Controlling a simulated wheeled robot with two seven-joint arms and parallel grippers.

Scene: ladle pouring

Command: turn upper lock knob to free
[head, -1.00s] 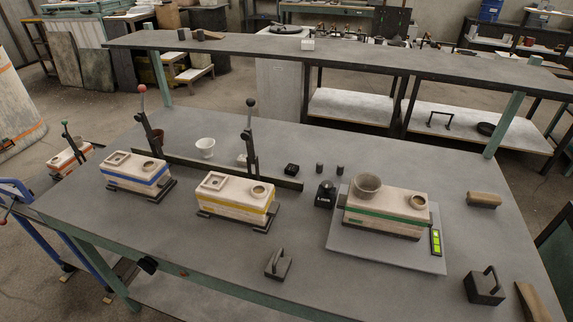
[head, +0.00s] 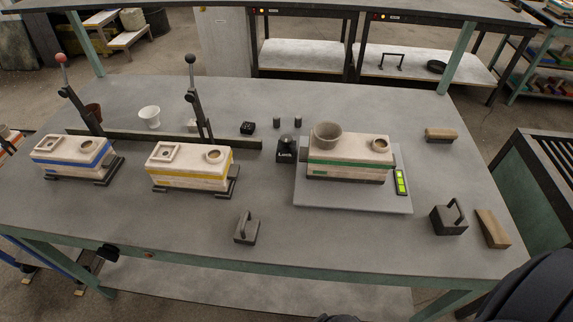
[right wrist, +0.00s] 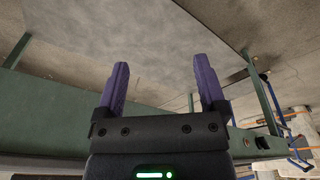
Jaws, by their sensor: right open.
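A small black block with white lettering that seems to read "Lock" (head: 286,155) stands on the table, with a dark round knob (head: 286,140) on top. Which way the knob is turned is too small to tell. It stands just left of the grey plate that carries the green-banded box. My right gripper (right wrist: 162,66) is open and empty in the right wrist view, its two purple fingers apart, beside the green table edge and well away from the knob. My left gripper is not in view.
Blue-banded (head: 72,152) and yellow-banded (head: 188,165) boxes stand at left, with two levers behind. The green-banded box (head: 350,160) bears a grey bowl. The front middle is mostly clear.

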